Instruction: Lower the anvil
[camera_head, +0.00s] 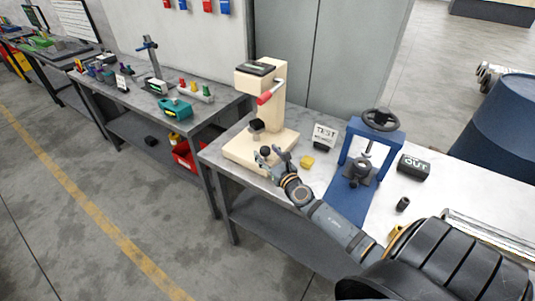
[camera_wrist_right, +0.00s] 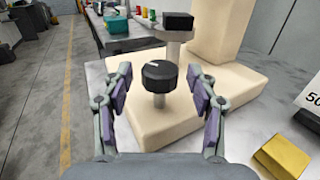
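A cream bench tester (camera_head: 277,80) stands on the workbench, with a red-tipped lever and a dark display on top. Its anvil, a dark block (camera_head: 257,126) on a light post, sits above the base; it also shows in the wrist view (camera_wrist_right: 178,21). A black knob (camera_wrist_right: 159,76) with a white mark stands on a short stem at the front of the base. My right gripper (camera_wrist_right: 160,88) is open, one finger on each side of the knob, with visible gaps to both pads. In the head view, the gripper (camera_head: 271,158) is at the base's front. My left gripper is out of view.
A yellow block (camera_head: 307,161) and a TEST sign (camera_head: 324,134) are right of the tester. A blue press (camera_head: 347,155) with a handwheel (camera_head: 381,119) and a black OUT box (camera_head: 413,167) stand farther right. A second bench (camera_head: 225,94) is at the left.

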